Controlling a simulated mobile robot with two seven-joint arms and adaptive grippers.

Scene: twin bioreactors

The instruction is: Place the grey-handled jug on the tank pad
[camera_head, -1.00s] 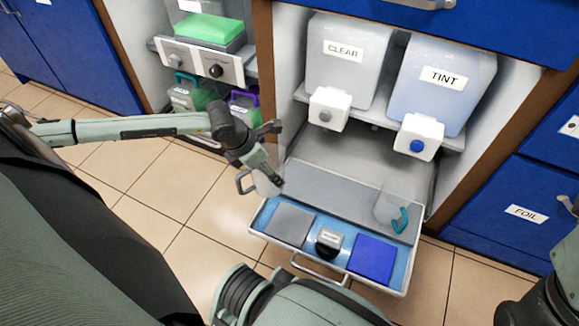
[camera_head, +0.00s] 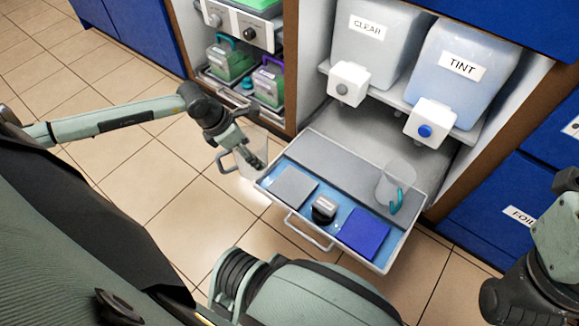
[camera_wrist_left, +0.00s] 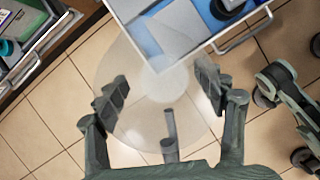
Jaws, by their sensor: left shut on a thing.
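In the left wrist view, the jug (camera_wrist_left: 150,125) shows as a pale see-through shape between the fingers (camera_wrist_left: 163,84). The drawer holds a light grey square pad (camera_head: 294,187) and a dark blue square pad (camera_head: 363,233). No label shows which is the tank pad. My right gripper is out of view.
The drawer (camera_head: 271,175) also holds a dark round-based item (camera_head: 324,209) and a clear teal-handled jug (camera_head: 393,183). Above stand the CLEAR tank (camera_head: 375,45) and TINT tank (camera_head: 460,70), with taps. Green and purple-handled containers sit on a left shelf. Open tiled floor lies left.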

